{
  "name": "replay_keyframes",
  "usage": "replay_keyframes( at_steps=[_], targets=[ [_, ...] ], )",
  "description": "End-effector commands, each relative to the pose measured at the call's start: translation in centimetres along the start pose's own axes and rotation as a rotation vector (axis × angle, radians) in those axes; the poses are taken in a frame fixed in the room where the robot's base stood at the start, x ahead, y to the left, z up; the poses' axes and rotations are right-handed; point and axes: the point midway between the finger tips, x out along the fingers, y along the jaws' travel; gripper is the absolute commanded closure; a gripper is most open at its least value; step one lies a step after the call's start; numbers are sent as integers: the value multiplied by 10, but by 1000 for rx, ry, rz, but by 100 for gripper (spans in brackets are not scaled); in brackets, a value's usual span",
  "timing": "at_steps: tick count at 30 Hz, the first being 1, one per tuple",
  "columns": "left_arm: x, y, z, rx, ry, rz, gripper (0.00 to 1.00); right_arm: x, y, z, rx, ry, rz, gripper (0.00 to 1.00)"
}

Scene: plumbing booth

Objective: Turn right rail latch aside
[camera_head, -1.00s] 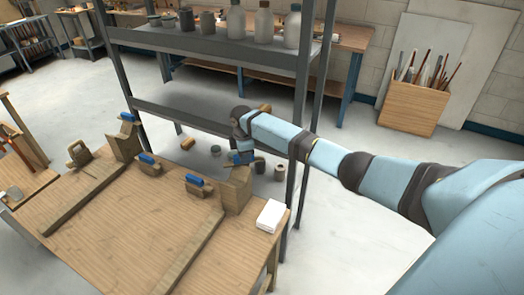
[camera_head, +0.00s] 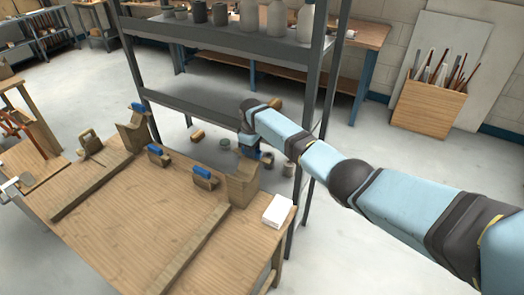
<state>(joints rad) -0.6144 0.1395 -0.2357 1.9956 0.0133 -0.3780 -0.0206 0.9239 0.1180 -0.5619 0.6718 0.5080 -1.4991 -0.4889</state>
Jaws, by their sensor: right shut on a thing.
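The right rail (camera_head: 190,250) is a wooden strip on the workbench, ending in a raised wooden block (camera_head: 243,187) at the far side. My right gripper (camera_head: 249,152) comes down over the top of this block, shut on the right rail latch. The latch is mostly hidden by the gripper and wrist, so its exact angle cannot be told. The left rail (camera_head: 92,182) has a similar end block (camera_head: 132,138) with a blue latch (camera_head: 138,107) on top. My left gripper is not in view.
Two small wooden pieces with blue tops, one (camera_head: 158,156) and another (camera_head: 204,178), stand between the rails. A white box (camera_head: 278,211) lies near the bench's right corner. A grey shelf rack (camera_head: 190,100) with bottles stands close behind. The bench middle (camera_head: 135,215) is clear.

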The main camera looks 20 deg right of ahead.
Motion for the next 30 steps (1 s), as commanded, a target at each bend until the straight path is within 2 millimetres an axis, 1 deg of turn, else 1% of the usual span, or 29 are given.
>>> replay_keyframes(
  at_steps=[5,16,17,18,19,20,27,30],
  targets=[
    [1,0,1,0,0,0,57,0,-3,-5,15,0,1,100],
    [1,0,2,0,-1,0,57,0,-3,-5,16,0,0,100],
    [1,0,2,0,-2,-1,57,0,-3,-5,16,0,0,72],
    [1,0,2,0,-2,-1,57,0,-3,-5,16,0,0,63],
    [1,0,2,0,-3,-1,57,0,-3,-5,16,0,0,56],
    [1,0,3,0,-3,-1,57,0,-3,-5,16,0,0,53],
    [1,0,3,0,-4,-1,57,0,-3,-5,16,0,0,53],
    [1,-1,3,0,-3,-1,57,-5,-3,-5,16,1,0,53]
  ],
)
